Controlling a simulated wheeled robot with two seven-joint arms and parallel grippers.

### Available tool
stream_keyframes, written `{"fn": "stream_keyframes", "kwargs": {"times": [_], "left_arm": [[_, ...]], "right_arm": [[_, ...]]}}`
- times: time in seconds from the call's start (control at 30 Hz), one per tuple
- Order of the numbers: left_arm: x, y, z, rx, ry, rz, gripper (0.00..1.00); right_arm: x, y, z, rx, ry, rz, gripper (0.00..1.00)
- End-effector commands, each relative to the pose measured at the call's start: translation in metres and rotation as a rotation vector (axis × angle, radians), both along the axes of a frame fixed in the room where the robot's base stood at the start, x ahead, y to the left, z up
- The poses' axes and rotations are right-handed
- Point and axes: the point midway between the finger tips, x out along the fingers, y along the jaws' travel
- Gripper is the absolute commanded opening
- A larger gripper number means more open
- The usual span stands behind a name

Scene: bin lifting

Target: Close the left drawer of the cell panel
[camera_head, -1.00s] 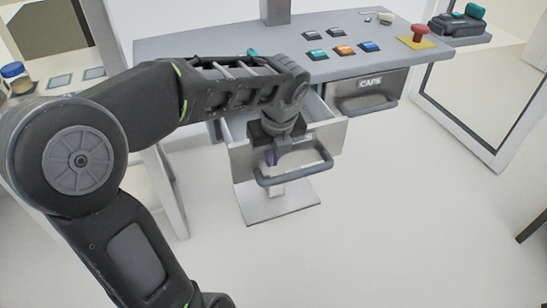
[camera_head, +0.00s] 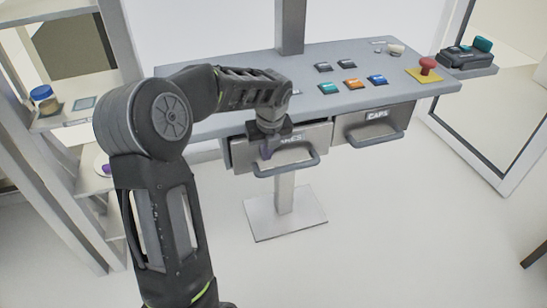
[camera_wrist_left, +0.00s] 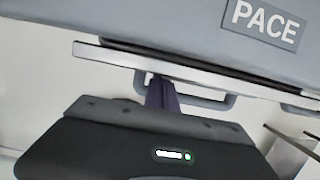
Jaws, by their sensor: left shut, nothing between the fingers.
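The left drawer (camera_head: 309,137) of the grey cell panel (camera_head: 300,95) has a light front, a partly covered label and a grey bar handle (camera_head: 289,169). Its front sits close under the panel edge; I cannot tell whether it is fully flush. In the left wrist view the drawer's top edge (camera_wrist_left: 110,53) runs just under the panel, with a dark strip between. My left gripper (camera_head: 267,153) is shut and empty, pointing down at the drawer front, behind the handle bar. Its purplish fingers (camera_wrist_left: 162,95) show there too. Contact is unclear. My right gripper is out of view.
The right drawer (camera_head: 375,126), marked CAPS, sits beside it, closed. The panel carries several coloured buttons, a red stop knob (camera_head: 428,65) and a dark device (camera_head: 463,55) at its right. Shelves (camera_head: 75,118) stand at the left. A pedestal base (camera_head: 284,213) is below; the floor in front is clear.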

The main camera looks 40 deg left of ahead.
Motion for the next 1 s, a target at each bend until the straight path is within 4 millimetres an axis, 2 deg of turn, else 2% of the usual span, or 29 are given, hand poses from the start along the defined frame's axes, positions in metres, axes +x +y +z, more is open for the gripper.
{"fn": "stream_keyframes", "kwargs": {"times": [0.03,0.1,0.4,0.77,1.0], "left_arm": [[0.005,0.007,0.004,0.0,0.0,0.001,0.0],[0.011,0.015,0.004,0.0,-0.002,0.001,0.0],[0.02,0.029,0.0,0.003,-0.004,0.0,0.0],[0.021,0.03,0.002,0.008,-0.009,0.0,0.0],[0.024,0.013,0.002,0.004,-0.006,-0.003,0.0]], "right_arm": [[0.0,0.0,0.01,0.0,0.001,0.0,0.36],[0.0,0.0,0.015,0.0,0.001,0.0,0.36],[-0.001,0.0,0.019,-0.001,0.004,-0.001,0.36],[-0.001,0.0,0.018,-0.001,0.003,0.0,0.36],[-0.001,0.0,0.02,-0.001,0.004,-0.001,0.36]]}}
